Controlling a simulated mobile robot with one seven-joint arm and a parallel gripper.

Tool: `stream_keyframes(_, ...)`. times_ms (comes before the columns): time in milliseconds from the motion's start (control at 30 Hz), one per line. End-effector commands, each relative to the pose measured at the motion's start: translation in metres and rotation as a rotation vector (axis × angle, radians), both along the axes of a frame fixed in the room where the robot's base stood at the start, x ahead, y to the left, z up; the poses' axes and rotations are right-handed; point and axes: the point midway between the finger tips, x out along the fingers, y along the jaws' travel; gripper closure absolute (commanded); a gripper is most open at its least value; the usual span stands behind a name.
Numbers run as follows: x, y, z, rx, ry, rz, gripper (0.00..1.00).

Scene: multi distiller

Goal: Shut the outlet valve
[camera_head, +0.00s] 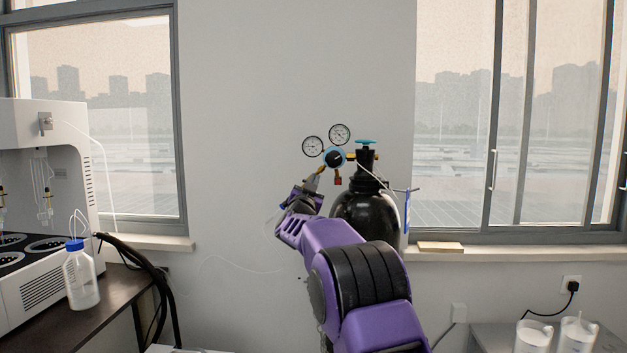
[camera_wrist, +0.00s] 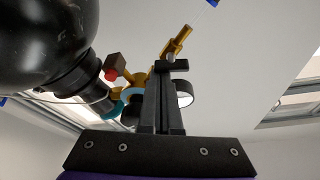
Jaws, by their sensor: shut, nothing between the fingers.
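A black gas cylinder (camera_head: 367,212) stands against the wall, with a blue hand wheel (camera_head: 366,142) on top. Its regulator (camera_head: 334,158) has a blue-rimmed dark knob and brass fittings. A small red and brass part (camera_head: 338,178) hangs below; I cannot tell whether this is the outlet valve. My gripper (camera_head: 318,174) is just below left of the regulator, shut and empty. In the wrist view the shut fingers (camera_wrist: 165,92) point up towards a brass fitting (camera_wrist: 178,41) with a short dark bar (camera_wrist: 174,65) across it. Whether they touch is unclear. The fingers hide part of the regulator.
Two round gauges (camera_head: 313,147) (camera_head: 339,134) stick up above the regulator. A thin line runs from the regulator past the cylinder. A white instrument (camera_head: 40,200) and a blue-capped bottle (camera_head: 81,277) stand at left. White beakers (camera_head: 533,337) are at lower right. The wall left of my gripper is clear.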

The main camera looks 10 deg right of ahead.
Motion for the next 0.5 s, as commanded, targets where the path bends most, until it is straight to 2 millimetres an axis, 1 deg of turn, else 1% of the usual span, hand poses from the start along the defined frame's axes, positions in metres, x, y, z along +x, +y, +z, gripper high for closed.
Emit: stream_keyframes(500, 0.0002, -0.0003, -0.005, 0.289, -0.054, 0.002, 1.0)
